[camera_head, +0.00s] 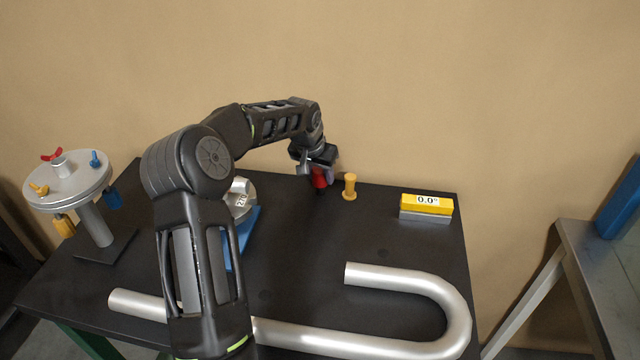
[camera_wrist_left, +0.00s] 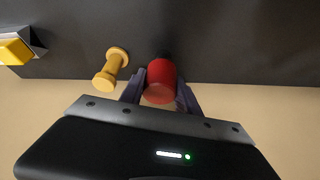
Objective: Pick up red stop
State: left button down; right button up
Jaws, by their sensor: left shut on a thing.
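The red stop (camera_head: 319,178) is a red cylinder at the back of the dark table, with my left gripper (camera_head: 318,172) around its upper part. In the left wrist view the red stop (camera_wrist_left: 160,80) sits between the two fingers of my left gripper (camera_wrist_left: 160,92), which is shut on it. Its lower end is dark and close to the tabletop; I cannot tell whether it touches. A yellow stop (camera_head: 350,187) stands upright just right of it, apart from the gripper. It also shows in the left wrist view (camera_wrist_left: 111,70). My right gripper is not in view.
A bent silver tube (camera_head: 440,300) lies across the front of the table (camera_head: 300,290). A yellow angle display (camera_head: 427,204) reading 0.0° stands at the back right. A round grey stand (camera_head: 68,190) with coloured pieces is at left. A blue-based device (camera_head: 246,232) is partly behind my arm.

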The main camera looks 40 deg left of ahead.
pick_arm(q)
notch_tip(320, 180, up, 7)
jog(key=shift+f+b, duration=0.1)
jog(key=shift+b, duration=0.3)
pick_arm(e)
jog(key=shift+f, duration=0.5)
pick_arm(q)
jog(key=shift+d, duration=0.1)
